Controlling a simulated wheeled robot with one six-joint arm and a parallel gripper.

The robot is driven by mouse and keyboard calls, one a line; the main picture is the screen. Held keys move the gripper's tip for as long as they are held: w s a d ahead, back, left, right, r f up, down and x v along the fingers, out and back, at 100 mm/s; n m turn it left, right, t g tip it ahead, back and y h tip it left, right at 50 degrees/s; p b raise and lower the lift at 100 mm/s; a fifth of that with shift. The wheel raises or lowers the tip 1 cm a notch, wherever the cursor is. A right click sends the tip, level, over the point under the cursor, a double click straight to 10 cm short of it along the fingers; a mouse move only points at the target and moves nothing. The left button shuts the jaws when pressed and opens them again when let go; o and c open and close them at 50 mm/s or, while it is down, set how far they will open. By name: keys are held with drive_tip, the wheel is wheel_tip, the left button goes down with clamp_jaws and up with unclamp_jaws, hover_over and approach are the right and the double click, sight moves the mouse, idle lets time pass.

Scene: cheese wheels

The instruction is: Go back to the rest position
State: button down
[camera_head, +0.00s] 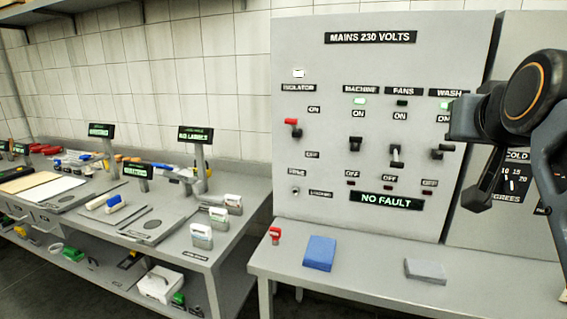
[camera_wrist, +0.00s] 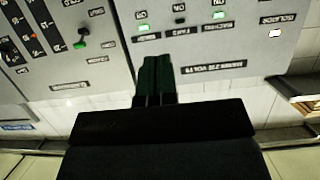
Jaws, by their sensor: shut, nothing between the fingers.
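My gripper (camera_head: 478,195) is at the right of the head view, at the end of my dark arm, in front of the right part of the control panel (camera_head: 300,130). Its fingers point downward and are closed with nothing between them. In the wrist view the gripper (camera_wrist: 154,62) shows as two dark fingers side by side, with the panel (camera_wrist: 110,60) upside down beyond them. I cannot tell the exact gap between the fingers and the panel.
A grey bench (camera_head: 340,285) below the panel bears a blue block (camera_head: 320,253), a grey block (camera_head: 426,270) and a red item (camera_head: 275,235). A cluttered counter (camera_head: 225,235) with small signs stands at the left. A second panel (camera_head: 535,60) is behind my arm.

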wheel_tip(320, 180, down, 20)
drive_tip(key=a+g+y+p, duration=0.2)
drive_tip(key=g, duration=0.3)
drive_tip(key=s+a+f+n+g+p, duration=0.1)
drive_tip(key=s+a+f, duration=0.1)
drive_tip(key=a+f, duration=0.1)
drive_tip(key=s+a+f+n+g+y+p, duration=0.1)
drive_tip(key=s+a+f+g, duration=0.1)
drive_tip(key=f, duration=0.4)
drive_tip(key=s+a+f+n+g+y+p, duration=0.1)
drive_tip(key=s+a+f+p, duration=0.1)
drive_tip(key=a+f, duration=0.2)
drive_tip(key=shift+s+a+f+n+g, duration=0.3)
drive_tip(key=shift+f+g, duration=0.1)
drive_tip(key=shift+f, duration=0.35)
